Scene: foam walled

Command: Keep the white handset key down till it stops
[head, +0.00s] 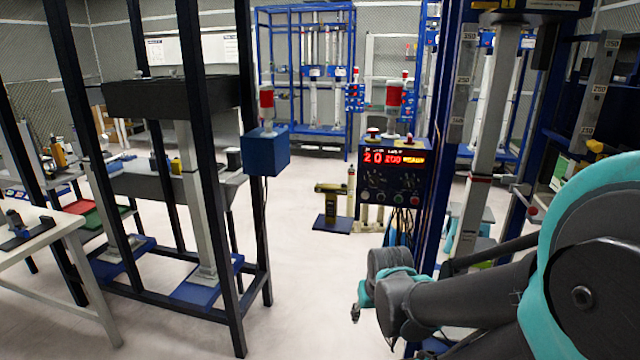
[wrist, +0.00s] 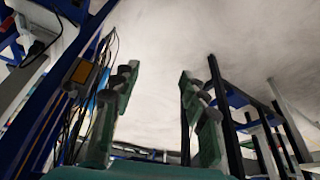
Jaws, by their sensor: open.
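I cannot make out a white handset key in either view. In the wrist view a small box with an orange-yellow face (wrist: 82,72) hangs among dark cables beside a blue post, left of my gripper; whether it is the handset is unclear. My gripper (wrist: 158,76) is open there, its two green fingers with dark pads wide apart and nothing between them. In the head view the end of my arm is low, right of centre, in front of the blue frame; its fingers are too small to read.
A control box (head: 394,175) with a red lit display and knobs is on the blue frame (head: 438,150). Blue cables hang below it. A dark-post rig (head: 231,200) with a blue box (head: 265,152) stands left. A white table (head: 45,238) is far left.

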